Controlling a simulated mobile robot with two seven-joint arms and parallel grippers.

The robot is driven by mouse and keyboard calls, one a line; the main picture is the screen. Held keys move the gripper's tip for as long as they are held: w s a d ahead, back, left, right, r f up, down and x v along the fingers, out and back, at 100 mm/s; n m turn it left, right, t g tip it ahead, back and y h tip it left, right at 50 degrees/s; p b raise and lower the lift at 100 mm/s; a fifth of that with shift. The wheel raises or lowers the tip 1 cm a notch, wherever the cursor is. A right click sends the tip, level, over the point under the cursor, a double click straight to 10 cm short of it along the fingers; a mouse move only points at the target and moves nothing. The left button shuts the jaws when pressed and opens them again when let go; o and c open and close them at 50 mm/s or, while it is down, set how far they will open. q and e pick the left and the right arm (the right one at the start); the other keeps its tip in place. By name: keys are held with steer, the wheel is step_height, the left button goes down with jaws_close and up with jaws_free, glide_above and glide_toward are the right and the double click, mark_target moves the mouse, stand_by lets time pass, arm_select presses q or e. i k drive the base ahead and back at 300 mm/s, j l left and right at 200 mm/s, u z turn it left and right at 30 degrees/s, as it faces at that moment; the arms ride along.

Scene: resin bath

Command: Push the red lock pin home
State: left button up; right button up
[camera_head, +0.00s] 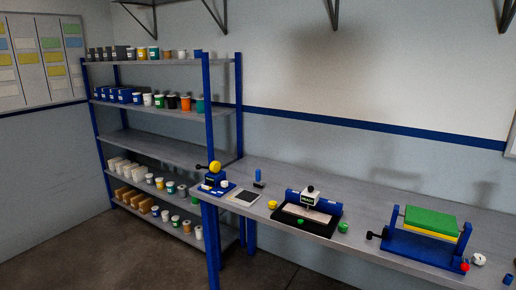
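A small red piece, which looks like the red lock pin (464,267), is at the front right corner of a blue fixture (432,253) on the workbench, in the right part of the head view. The fixture carries a green block (431,221) over a yellow layer, and a black knob (371,235) sticks out at its left. The pin is too small to tell how far it is in. Neither of my grippers is in view.
The grey workbench (370,218) runs along the wall. It holds a black tray device (286,217), a blue device with a yellow knob (217,183), green pieces, and a white round piece (479,259) near the fixture. A blue shelf rack (150,138) with containers stands left.

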mark_target(464, 267)
steer(key=z, duration=1.45)
